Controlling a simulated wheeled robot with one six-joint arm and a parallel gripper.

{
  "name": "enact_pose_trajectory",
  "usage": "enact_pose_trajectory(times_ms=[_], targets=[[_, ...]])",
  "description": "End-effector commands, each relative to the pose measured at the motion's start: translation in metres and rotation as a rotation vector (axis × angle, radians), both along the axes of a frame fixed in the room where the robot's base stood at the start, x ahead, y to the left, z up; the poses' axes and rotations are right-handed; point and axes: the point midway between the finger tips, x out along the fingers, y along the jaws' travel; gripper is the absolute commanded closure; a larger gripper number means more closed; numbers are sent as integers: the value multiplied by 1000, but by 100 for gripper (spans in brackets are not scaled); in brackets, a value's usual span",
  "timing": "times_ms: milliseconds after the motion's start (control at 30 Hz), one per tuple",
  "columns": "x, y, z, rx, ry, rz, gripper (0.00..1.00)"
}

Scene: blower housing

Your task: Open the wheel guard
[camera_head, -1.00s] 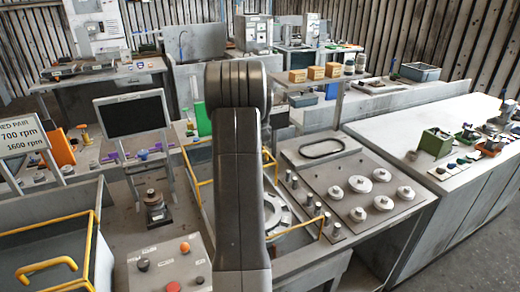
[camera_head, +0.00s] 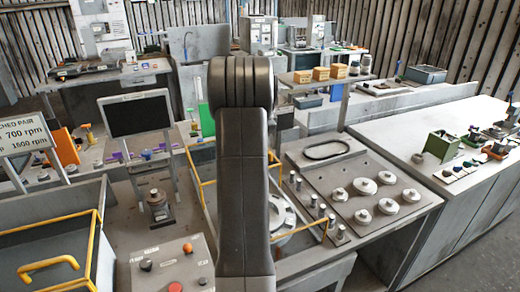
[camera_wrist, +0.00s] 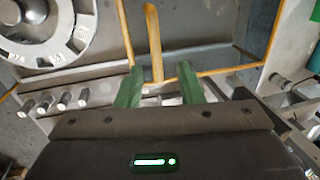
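The wheel guard (camera_head: 302,231) shows in the head view as a yellow-edged frame around the pale wheel (camera_head: 282,215) in the middle of the bench. My arm covers much of both. In the wrist view, the numbered wheel (camera_wrist: 82,38) is at top left and yellow guard edges (camera_wrist: 274,35) cross the top. A yellow bar, apparently a handle (camera_wrist: 153,28), stands upright in line with the gap between my fingers. My gripper (camera_wrist: 160,70) has two green fingers, open, one on each side of the bar's lower end. I cannot tell whether they touch it.
Several metal pegs (camera_wrist: 65,100) stand beside the wheel. A panel with round knobs (camera_head: 375,195) is to the right. A left bin (camera_head: 45,235) has its own yellow frame and handle. A control box (camera_head: 172,265) and a dark screen (camera_head: 137,116) are left of my arm.

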Motion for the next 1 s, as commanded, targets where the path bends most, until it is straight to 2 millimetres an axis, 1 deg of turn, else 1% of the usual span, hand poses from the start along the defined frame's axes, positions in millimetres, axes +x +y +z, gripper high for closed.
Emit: enact_pose_trajectory(times_ms=[33, 200, 300, 400, 500, 633, 867, 1000], targets=[[-2, -1, 12, 0, -6, 0, 66], [-9, -3, 51, 0, -5, 0, 66], [-12, -4, 69, 0, -5, 1, 66], [-15, -5, 82, -1, -4, 0, 66], [-16, -6, 90, 0, -3, 0, 66], [-17, -6, 94, 0, -2, 0, 66], [-17, -6, 94, 0, -2, 0, 66], [-17, -6, 90, 0, -1, 0, 66]])
